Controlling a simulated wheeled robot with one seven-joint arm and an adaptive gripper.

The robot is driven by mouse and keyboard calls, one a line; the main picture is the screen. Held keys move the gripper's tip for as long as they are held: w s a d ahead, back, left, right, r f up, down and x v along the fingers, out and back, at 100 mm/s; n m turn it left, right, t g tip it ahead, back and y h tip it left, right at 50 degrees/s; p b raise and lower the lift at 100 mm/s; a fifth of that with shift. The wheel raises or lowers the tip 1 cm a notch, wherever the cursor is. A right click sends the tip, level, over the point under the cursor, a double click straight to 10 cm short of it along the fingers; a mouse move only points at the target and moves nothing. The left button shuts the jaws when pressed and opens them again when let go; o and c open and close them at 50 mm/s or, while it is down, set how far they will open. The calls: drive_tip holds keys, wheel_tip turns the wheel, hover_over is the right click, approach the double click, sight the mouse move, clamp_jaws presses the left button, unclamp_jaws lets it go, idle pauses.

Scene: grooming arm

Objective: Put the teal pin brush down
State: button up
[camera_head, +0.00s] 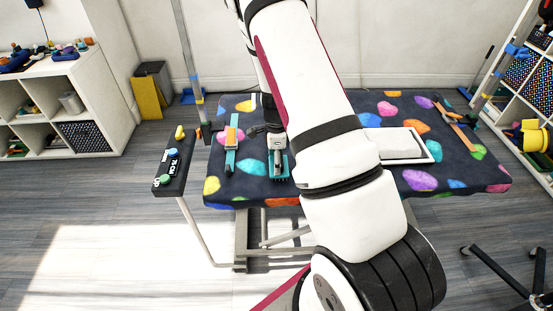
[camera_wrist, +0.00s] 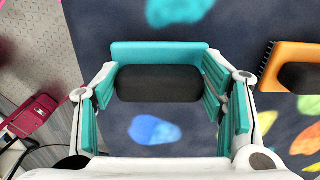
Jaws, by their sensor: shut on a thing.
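The teal pin brush (camera_wrist: 160,52) sits between the fingers of my gripper (camera_wrist: 159,82) in the wrist view, with its black part (camera_wrist: 160,84) nearest the camera. My gripper is shut on it. In the head view, my gripper (camera_head: 277,145) points down over the left half of the patterned grooming table (camera_head: 345,180), and the teal of the brush (camera_head: 279,170) shows just under it. The brush is at or close to the tabletop; I cannot tell whether it touches. My arm hides the middle of the table.
An orange brush (camera_wrist: 293,68) lies beside the held brush; in the head view this orange item (camera_head: 232,134) is to the left. A white tray (camera_head: 405,146) and an orange tool (camera_head: 455,116) lie at the right. A black button panel (camera_head: 174,163) stands off the left edge.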

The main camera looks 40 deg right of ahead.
drive_tip(key=o, duration=1)
drive_tip(key=shift+f, duration=0.1)
drive_tip(key=shift+o, duration=0.2)
wheel_tip(320, 180, up, 12)
drive_tip(key=s+a+r+n+t+y, duration=0.1)
drive_tip(key=s+a+r+n, duration=0.2)
drive_tip(key=a+r+n, duration=0.6)
drive_tip(key=s+a+r+n+t, duration=0.1)
drive_tip(key=s+a+r+n, duration=0.2)
drive_tip(key=s+r+n, duration=0.2)
drive_tip(key=s+a+r+n+t, duration=0.1)
drive_tip(key=s+a+r+n, duration=0.2)
drive_tip(key=s+r+n, duration=0.2)
drive_tip(key=s+a+r+n+t+h, duration=0.1)
drive_tip(key=s+a+r+n, duration=0.3)
drive_tip(key=s, duration=0.6)
drive_tip(key=shift+r+n+t, duration=0.4)
drive_tip(key=shift+r+n, duration=0.5)
drive_tip(key=shift+r, duration=0.05)
